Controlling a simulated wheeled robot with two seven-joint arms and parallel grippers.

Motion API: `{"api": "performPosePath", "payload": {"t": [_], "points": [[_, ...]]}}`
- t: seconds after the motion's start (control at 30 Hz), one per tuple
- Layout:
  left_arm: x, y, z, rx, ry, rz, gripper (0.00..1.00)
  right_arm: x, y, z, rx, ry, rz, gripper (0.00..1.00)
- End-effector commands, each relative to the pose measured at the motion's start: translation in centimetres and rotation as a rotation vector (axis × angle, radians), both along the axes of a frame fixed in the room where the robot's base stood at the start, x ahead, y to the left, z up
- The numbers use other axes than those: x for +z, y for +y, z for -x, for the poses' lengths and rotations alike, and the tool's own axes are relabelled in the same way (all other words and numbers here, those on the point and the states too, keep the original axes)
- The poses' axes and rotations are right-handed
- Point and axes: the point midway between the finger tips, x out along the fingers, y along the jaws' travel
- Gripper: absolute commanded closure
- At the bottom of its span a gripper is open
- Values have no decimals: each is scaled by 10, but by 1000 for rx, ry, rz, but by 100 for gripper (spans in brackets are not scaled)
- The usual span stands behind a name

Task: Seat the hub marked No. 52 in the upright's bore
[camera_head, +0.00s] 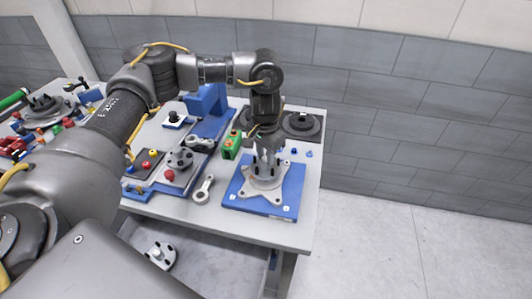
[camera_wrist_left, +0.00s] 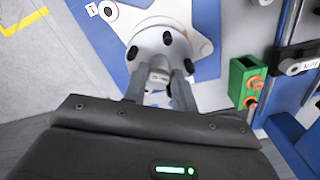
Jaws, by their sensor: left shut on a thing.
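My left gripper (camera_head: 266,152) points down over the pale grey upright (camera_head: 272,197), which lies on a blue plate (camera_head: 240,196). In the left wrist view the gripper (camera_wrist_left: 160,78) is shut on the short stem of a grey hub (camera_wrist_left: 148,50). The flange and fingers hide the bore, so I cannot tell how deep the hub sits. No number is readable on it. My right gripper is not in view.
A green block (camera_head: 231,146) stands close left of the plate. Another hub (camera_head: 180,158) stands on the tray farther left, and one (camera_head: 160,255) lies below the tabletop. A grey link (camera_head: 204,188) lies near the front. A dark round base (camera_head: 301,124) stands behind.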

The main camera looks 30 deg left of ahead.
Motion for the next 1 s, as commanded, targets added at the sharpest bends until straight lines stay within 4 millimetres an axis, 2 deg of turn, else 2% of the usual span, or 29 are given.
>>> {"api": "performPosePath", "payload": {"t": [1.0], "points": [[-7, -1, -1, 0, -3, 1, 100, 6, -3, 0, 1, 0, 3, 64]]}}
